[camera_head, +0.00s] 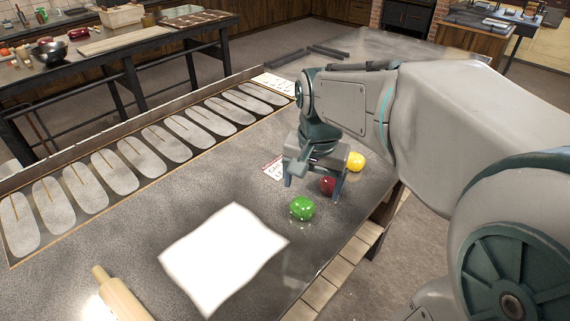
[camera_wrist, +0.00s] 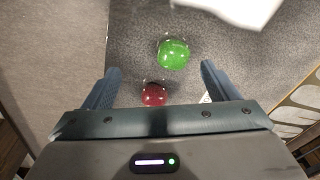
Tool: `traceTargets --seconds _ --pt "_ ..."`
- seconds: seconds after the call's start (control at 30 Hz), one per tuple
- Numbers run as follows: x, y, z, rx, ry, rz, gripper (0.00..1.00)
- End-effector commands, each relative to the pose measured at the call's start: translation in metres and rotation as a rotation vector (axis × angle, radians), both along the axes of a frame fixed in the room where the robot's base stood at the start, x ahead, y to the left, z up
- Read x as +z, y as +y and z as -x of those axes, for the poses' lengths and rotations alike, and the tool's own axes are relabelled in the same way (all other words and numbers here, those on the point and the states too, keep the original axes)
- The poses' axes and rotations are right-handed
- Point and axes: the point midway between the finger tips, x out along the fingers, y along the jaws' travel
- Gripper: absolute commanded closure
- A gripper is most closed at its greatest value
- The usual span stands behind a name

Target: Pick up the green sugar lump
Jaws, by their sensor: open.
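The green sugar lump (camera_head: 302,208) is a glossy round ball on the dark table, near its right edge. It also shows in the wrist view (camera_wrist: 173,54), beyond my fingertips and roughly centred between them. A dark red lump (camera_head: 328,186) lies behind it, and in the wrist view (camera_wrist: 154,95) it sits between my fingers. My gripper (camera_head: 315,190) is open and empty above the table, over the red lump and behind the green one. Whether the fingers touch the table is not clear.
A yellow lump (camera_head: 356,161) lies behind my gripper. A white sheet (camera_head: 222,258) lies in front of the green lump, with a rolling pin (camera_head: 122,296) further left. A tray with oval slots (camera_head: 117,171) runs along the far edge. A small printed card (camera_head: 273,168) lies beside my gripper.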

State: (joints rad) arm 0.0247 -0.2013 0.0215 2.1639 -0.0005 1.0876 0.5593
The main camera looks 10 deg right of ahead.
Motion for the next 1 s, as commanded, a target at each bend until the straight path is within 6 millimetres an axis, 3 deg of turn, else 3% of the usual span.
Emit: traceTargets --seconds 0.1,0.33,0.7,1.0 --pt "0.012 -0.001 -0.028 -0.159 0.049 -0.013 0.19" --pt "0.012 -0.002 -0.049 -0.310 0.091 -0.019 0.19" --pt "-0.053 -0.002 -0.049 -0.316 0.095 -0.019 0.19" --pt "-0.078 -0.001 -0.050 -0.316 0.093 -0.019 0.19"
